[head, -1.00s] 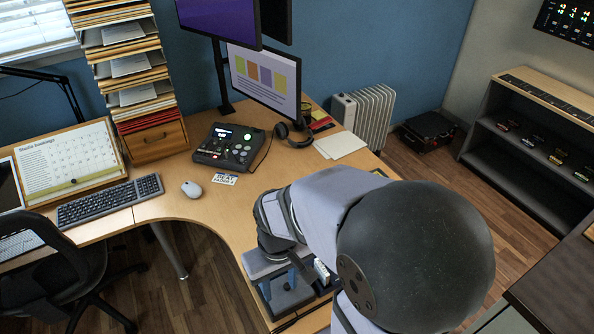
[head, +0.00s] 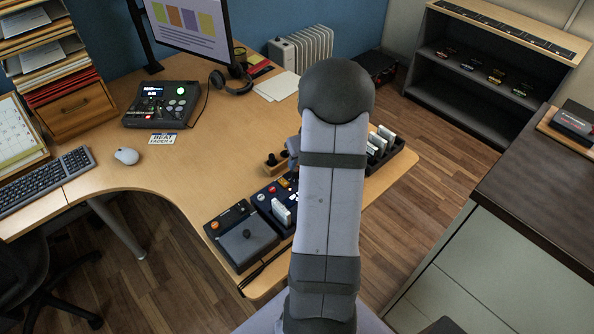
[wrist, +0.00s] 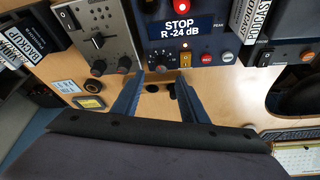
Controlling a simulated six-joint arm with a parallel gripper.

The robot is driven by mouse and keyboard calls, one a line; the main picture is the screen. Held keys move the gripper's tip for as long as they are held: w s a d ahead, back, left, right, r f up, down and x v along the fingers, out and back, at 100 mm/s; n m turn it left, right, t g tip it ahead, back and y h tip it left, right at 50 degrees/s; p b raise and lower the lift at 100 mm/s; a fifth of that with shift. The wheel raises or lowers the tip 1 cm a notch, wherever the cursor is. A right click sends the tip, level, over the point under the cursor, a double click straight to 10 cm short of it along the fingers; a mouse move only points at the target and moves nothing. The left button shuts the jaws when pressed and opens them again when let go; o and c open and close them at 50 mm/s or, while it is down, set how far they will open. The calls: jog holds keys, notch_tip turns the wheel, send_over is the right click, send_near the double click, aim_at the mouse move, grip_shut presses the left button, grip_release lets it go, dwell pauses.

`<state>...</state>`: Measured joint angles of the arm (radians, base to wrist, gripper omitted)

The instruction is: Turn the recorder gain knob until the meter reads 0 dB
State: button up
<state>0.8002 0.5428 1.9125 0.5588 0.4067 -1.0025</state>
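In the wrist view the recorder's display (wrist: 182,28) reads "STOP R -24 dB", with a small red lamp above it. A dark round knob (wrist: 156,62) with marks around it sits below the display's left end; its label is too small to read. My gripper (wrist: 161,76) is open, its two blue fingers apart and pointing at the recorder's lower front. The knob lies between and just beyond the fingertips; I cannot tell whether they touch it.
In the wrist view an orange-lit switch (wrist: 186,60) and a red button (wrist: 207,57) sit right of the knob. A grey panel with knobs (wrist: 100,30) stands to the left.

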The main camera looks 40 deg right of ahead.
jog(key=shift+p+x, duration=0.5)
jog(key=shift+x, duration=3.15)
jog(key=shift+c, duration=0.4)
jog(key=shift+a, duration=0.1)
grip_shut()
